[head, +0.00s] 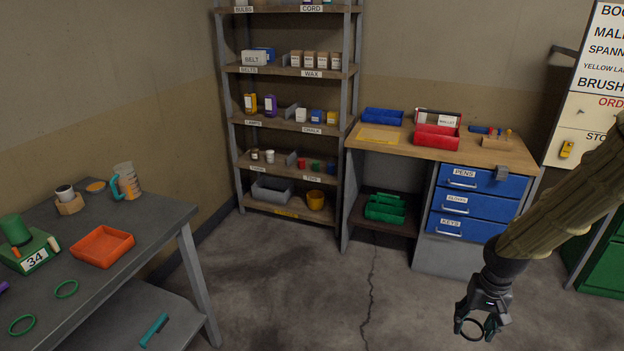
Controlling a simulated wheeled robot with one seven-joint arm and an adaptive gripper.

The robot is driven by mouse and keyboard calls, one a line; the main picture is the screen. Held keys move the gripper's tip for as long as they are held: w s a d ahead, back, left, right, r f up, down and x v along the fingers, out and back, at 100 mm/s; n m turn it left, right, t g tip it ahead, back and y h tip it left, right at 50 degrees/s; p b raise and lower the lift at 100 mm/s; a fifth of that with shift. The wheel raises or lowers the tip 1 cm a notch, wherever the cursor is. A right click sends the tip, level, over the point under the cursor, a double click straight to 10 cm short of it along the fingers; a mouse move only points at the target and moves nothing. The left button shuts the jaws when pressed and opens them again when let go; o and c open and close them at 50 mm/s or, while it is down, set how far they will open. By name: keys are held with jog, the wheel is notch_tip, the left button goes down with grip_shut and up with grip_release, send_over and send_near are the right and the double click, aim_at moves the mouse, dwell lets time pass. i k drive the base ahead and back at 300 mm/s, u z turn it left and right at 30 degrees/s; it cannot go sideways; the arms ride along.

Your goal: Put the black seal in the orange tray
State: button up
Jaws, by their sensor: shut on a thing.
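My gripper (475,325) hangs at the lower right, fingers pointing down, over the concrete floor. It is shut on the black seal (471,336), a dark ring that shows between the fingertips; the fingers hide part of it. The orange tray (102,247) is a shallow open box on the grey table at the left, well away from my gripper. It looks empty.
On the grey table (160,222) are green rings (66,289), a green block marked 34 (36,257), a cup on a wooden block (69,200) and a measuring jug (126,182). Shelves (290,133) and a workbench (480,152) stand behind. The floor (300,290) between is clear.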

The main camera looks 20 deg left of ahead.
aim_at(105, 250)
jog(key=k, duration=1.25)
jog(key=u, duration=1.8)
jog(key=i, duration=1.1)
jog(key=z, duration=0.05)
